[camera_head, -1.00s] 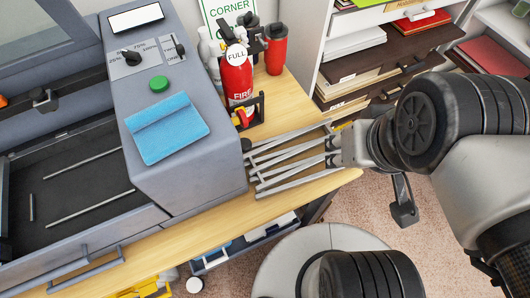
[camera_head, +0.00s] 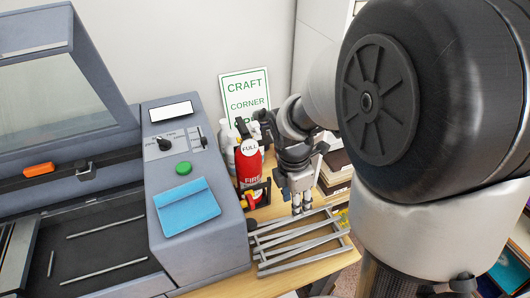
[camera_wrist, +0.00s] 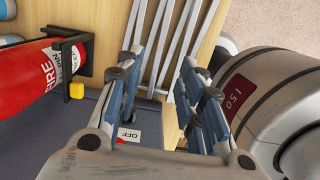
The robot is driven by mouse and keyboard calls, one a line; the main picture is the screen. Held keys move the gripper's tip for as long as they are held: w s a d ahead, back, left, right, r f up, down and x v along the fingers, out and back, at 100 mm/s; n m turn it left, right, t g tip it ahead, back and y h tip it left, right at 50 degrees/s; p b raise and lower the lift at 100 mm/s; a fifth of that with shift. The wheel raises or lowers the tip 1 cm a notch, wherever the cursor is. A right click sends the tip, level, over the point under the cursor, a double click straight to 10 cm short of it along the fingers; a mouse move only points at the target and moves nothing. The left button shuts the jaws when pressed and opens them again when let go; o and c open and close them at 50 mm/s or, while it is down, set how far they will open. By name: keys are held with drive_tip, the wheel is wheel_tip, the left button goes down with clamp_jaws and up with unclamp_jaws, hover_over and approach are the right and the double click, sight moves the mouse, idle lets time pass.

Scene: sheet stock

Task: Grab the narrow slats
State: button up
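Several narrow grey slats (camera_head: 300,246) lie spread at slight angles on the wooden bench, right of the grey machine. They also show in the wrist view (camera_wrist: 176,40), running up the picture beyond my fingers. My gripper (camera_head: 301,208) points down over the far side of the slats in the head view. In the wrist view my gripper (camera_wrist: 160,68) has its two blue-padded fingers well apart, with nothing held between them. The slats' near ends show in the gap between the fingers. I cannot tell the fingertips' exact height above them.
The grey machine (camera_head: 205,245) walls the slats' left side, with a blue cloth (camera_head: 187,206) on top. Thin strips lie in its dark bed (camera_head: 80,245). Shelves stand at the right.

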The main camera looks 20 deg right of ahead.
drive_tip(key=b, duration=0.4)
hover_over(299, 233)
drive_tip(key=a, duration=0.1)
drive_tip(key=f, duration=1.1)
drive_tip(key=shift+w+a+f, duration=0.1)
drive_tip(key=shift+w+f, duration=0.15)
drive_tip(key=shift+f, duration=0.05)
drive_tip(key=f+b, duration=0.1)
drive_tip(key=f, duration=0.1)
drive_tip(key=d+f+b, duration=0.1)
drive_tip(key=f+b, duration=0.1)
drive_tip(key=f, duration=0.1)
drive_tip(key=shift+s+f, duration=0.1)
drive_tip(key=shift+s, duration=0.1)
drive_tip(key=shift+c, duration=0.4)
clamp_jaws()
